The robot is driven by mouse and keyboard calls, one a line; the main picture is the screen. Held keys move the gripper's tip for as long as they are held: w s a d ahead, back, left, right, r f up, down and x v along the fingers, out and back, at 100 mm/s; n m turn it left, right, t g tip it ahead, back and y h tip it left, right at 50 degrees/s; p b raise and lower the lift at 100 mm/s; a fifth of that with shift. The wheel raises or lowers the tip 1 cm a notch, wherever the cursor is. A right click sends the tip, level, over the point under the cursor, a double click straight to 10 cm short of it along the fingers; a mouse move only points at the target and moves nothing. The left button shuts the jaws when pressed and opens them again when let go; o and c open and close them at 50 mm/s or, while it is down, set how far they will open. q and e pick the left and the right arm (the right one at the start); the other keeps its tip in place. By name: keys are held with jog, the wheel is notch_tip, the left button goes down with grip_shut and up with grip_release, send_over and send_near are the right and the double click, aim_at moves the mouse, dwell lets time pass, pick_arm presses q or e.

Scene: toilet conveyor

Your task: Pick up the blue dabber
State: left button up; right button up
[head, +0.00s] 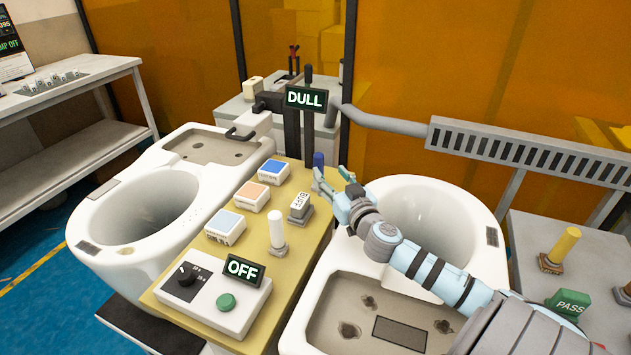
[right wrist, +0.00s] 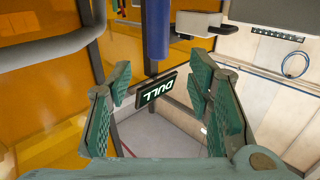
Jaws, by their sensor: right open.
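The blue dabber (head: 319,159) stands upright near the back end of the yellow table (head: 260,281); its lower part is hidden by my right gripper (head: 332,178). That gripper is open, with its fingers beside the dabber. In the right wrist view, the blue dabber (right wrist: 156,30) shows at the top, between the directions of the two spread fingers. The right gripper (right wrist: 160,78) has nothing between its fingers there. I cannot tell whether a finger touches the dabber. My left gripper is not in view.
White toilets stand left (head: 187,208) and right (head: 420,215) of the table. A white dabber (head: 277,228), colored pads (head: 252,195) and an OFF control box (head: 212,301) sit on the table. A yellow dabber (head: 564,244) stands at right. A DULL sign (head: 306,97) hangs behind.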

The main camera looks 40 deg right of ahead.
aim_at(321, 158)
jog(key=x, duration=0.3)
jog(key=shift+w+r, duration=0.1)
jog(key=shift+w, duration=0.25)
jog(key=x, duration=0.1)
jog(key=p+x, duration=0.1)
jog(key=x, duration=0.1)
jog(key=r+p+x, duration=0.1)
jog(key=x, duration=0.1)
jog(key=shift+d, duration=0.25)
jog(key=shift+w+f, duration=0.1)
jog(key=shift+f, duration=0.05)
grip_shut()
